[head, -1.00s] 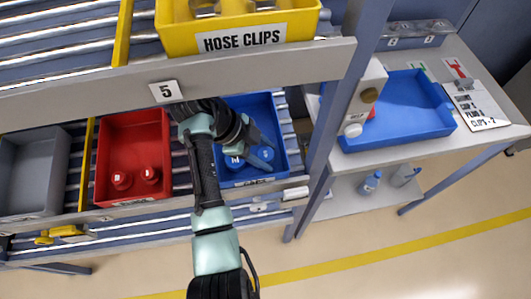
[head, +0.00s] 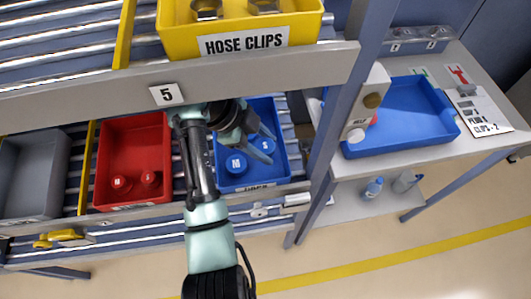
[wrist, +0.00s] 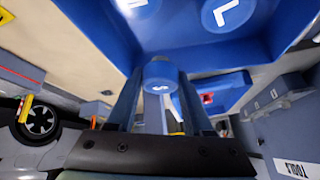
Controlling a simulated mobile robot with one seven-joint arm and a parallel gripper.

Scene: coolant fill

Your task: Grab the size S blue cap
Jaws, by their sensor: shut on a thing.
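The blue cap marked S (wrist: 160,76) sits between the two fingertips of my gripper (wrist: 158,92) in the wrist view. My gripper is shut on it. In the head view my gripper (head: 259,149) is over the blue bin (head: 229,184), and the held cap cannot be made out there. A blue cap marked M (head: 236,163) stands in the bin beside the fingers. A blue cap marked L (wrist: 228,13) shows at the top of the wrist view, apart from the held one.
A red bin (head: 105,180) with red caps stands left of the blue bin, then a grey bin (head: 22,205). A shelf beam (head: 100,88) and a yellow hose-clip bin (head: 178,42) are above. A post (head: 335,130) stands right, before a table with a blue tray (head: 400,143).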

